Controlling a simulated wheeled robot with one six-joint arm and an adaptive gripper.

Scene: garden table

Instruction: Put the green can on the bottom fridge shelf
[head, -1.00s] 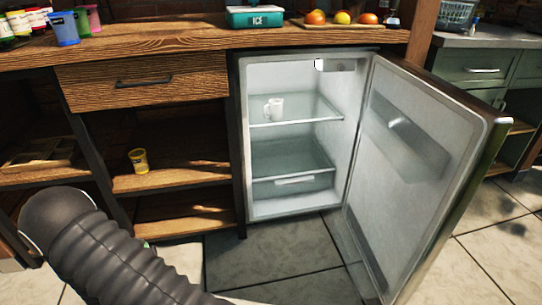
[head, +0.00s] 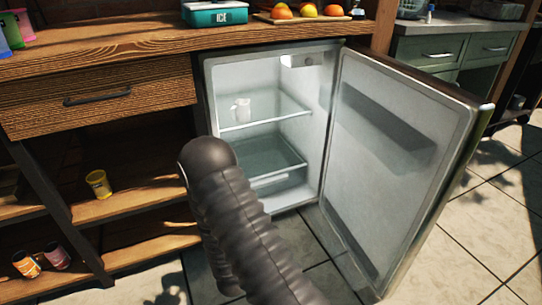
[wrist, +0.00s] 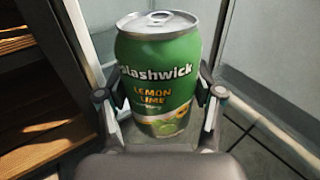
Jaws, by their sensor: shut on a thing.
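The green can (wrist: 160,55), a lemon lime drink, stands upright between the fingers of my gripper (wrist: 162,96) in the wrist view. My gripper is shut on it, one finger on each side. In the head view my arm hides both gripper and can. The fridge (head: 208,95) is open, with its door (head: 395,170) swung out to the right. Inside, an upper glass shelf (head: 280,116) bears a white mug (head: 241,108). A lower glass shelf (head: 270,158) lies above a drawer (head: 272,181) and looks empty, though my arm covers its left part.
Wooden cabinet shelves (head: 150,247) stand left of the fridge, with a yellow tin (head: 98,184) and two small cans (head: 27,264) below. The counter (head: 120,52) above bears a teal ice box (head: 215,14) and fruit on a board (head: 272,16). The open door bounds the right side.

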